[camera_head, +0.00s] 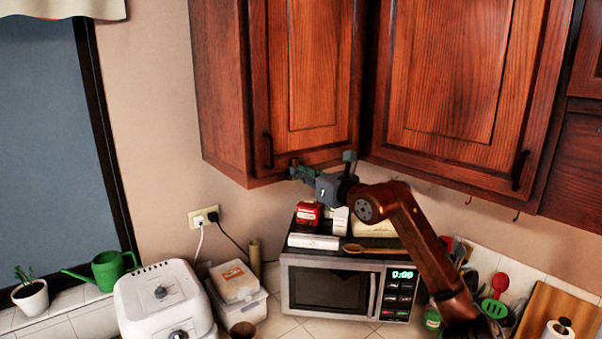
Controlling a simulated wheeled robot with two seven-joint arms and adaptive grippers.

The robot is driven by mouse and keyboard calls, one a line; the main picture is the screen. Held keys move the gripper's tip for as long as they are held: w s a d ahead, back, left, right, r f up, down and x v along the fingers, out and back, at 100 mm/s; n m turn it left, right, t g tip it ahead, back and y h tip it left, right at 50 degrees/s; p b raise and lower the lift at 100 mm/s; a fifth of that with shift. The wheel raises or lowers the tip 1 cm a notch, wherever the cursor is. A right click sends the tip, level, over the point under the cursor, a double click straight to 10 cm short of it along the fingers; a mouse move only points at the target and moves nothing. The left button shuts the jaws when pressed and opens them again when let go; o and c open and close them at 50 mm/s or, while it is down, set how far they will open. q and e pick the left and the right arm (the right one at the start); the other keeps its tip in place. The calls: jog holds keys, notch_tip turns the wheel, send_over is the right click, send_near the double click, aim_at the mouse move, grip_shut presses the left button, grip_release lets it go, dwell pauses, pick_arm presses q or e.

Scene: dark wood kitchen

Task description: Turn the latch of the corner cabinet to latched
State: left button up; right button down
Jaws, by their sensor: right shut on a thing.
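The corner cabinet (310,70) is reddish-brown wood and hangs on the wall at upper centre, with its door closed and a dark handle (268,150) at the door's lower left. My right gripper (294,171) is at the cabinet's lower edge, just right of and below that handle. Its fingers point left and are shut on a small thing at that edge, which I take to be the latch. The fingers hide it, so its turn angle cannot be read. My left gripper is not in view.
A second wall cabinet (450,80) adjoins on the right, with hooks beneath. Below my right arm stands a microwave (330,288) with a red box (308,214) and a wooden spoon (375,249) on top. A white appliance (163,300) stands at lower left.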

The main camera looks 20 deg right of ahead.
jog(key=c, duration=1.9)
grip_release()
jog(key=shift+c, duration=0.2)
jog(key=v, duration=1.2)
jog(key=shift+r, duration=0.15)
